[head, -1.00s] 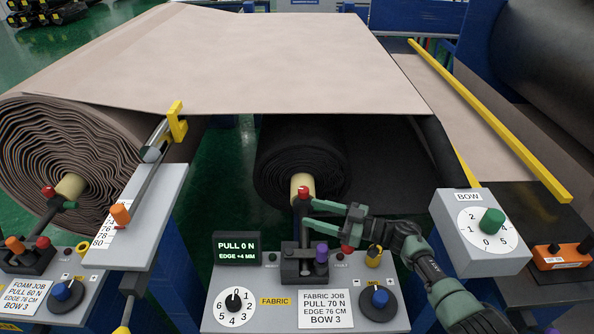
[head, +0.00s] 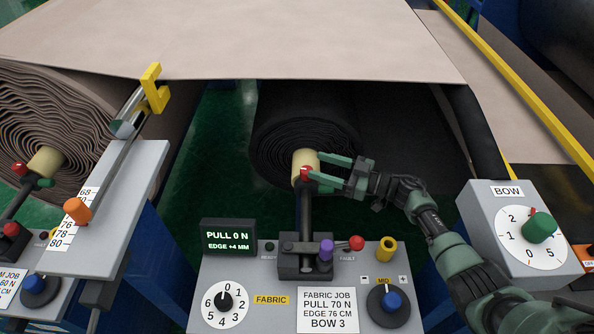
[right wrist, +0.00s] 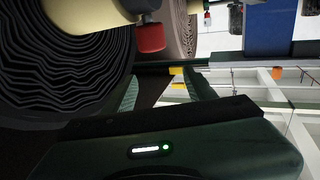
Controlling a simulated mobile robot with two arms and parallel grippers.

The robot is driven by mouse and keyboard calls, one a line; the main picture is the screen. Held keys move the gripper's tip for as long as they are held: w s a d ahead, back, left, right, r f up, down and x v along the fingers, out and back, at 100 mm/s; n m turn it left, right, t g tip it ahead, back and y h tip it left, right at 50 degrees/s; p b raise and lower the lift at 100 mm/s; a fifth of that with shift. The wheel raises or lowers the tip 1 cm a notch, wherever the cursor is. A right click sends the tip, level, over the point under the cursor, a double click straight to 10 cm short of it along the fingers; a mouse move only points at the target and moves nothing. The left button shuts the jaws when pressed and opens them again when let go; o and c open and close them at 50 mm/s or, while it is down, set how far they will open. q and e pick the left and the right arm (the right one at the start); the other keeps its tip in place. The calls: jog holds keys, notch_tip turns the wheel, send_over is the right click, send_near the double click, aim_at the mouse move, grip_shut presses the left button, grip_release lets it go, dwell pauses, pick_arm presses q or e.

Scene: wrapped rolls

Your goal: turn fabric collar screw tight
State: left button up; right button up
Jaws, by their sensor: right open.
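The black fabric roll (head: 290,125) lies under the brown sheet, with a cream core end (head: 305,158) facing me. The red collar screw knob (head: 306,174) sits at that core, on top of a dark upright post. My right gripper (head: 319,169) is open, its fingertips close to the knob's right side. In the right wrist view the red knob (right wrist: 150,38) shows beyond and above the two open fingers (right wrist: 160,90), not between them. Whether a fingertip touches the knob I cannot tell. My left gripper is not in view.
Below stands the fabric console with a display (head: 229,236) reading PULL 0 N, EDGE +4 MM, a numbered dial (head: 225,302), a purple-knobbed lever (head: 326,248) and a blue knob (head: 391,300). The BOW box (head: 510,225) stands right, the foam roll (head: 45,125) left.

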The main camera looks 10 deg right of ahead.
aim_at(299, 179)
notch_tip(299, 179, down, 4)
jog(key=b, duration=0.2)
jog(key=shift+w+r+b, duration=0.15)
jog(key=shift+b, duration=0.25)
jog(key=shift+w+d+f+b, duration=0.1)
jog(key=shift+f+b, duration=0.55)
jog(key=shift+b, duration=0.05)
jog(key=shift+f, duration=0.1)
jog(key=shift+w+a, duration=0.15)
jog(key=shift+a, duration=0.15)
jog(key=b+x, duration=0.2)
jog(key=x, duration=0.4)
jog(key=shift+a+b, duration=0.1)
jog(key=shift+b, duration=0.2)
jog(key=shift+w+a, duration=0.3)
jog(key=shift+a, duration=0.1)
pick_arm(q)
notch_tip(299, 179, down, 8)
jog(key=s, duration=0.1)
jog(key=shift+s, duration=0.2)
